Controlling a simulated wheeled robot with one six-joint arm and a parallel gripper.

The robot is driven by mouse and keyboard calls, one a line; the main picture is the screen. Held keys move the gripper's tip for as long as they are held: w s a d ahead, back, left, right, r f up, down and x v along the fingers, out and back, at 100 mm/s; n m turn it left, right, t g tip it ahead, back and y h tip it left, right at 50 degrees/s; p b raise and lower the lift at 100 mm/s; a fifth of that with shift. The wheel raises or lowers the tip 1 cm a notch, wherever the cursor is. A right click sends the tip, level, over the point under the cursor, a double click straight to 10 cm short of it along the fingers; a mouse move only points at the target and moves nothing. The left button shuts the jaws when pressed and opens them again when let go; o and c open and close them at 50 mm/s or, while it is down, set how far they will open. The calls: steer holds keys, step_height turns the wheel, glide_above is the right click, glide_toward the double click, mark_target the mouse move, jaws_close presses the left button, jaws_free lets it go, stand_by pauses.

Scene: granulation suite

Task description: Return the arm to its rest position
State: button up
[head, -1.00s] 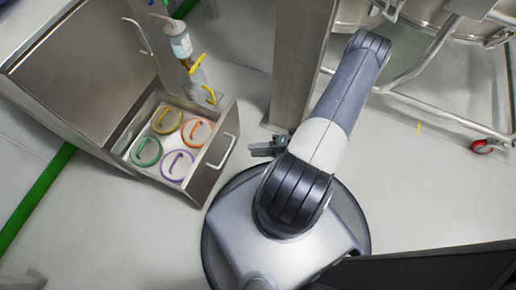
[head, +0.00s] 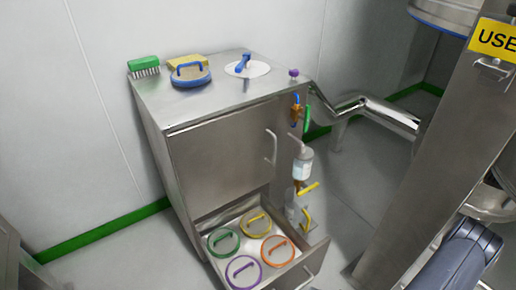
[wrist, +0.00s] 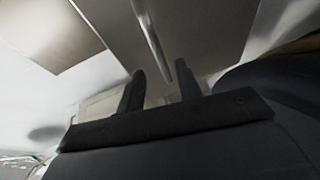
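My arm (head: 455,262) shows in the head view only as a grey link at the lower right corner. My gripper is outside the head view. In the wrist view my gripper (wrist: 161,72) shows two dark fingers standing apart, with nothing held between them. A pale metal bar (wrist: 152,38) shows beyond the fingertips, apart from them as far as I can tell.
A steel cabinet (head: 222,150) has an open drawer (head: 299,239) holding several coloured ring-handled lids. A green brush (head: 143,64) and a blue-handled round pad (head: 190,77) lie on top. Bottles hang on its right side. A steel column (head: 425,165) stands at right.

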mark_target(298, 288)
steer(key=shift+b+x, duration=0.6)
steer(key=shift+x, duration=2.75)
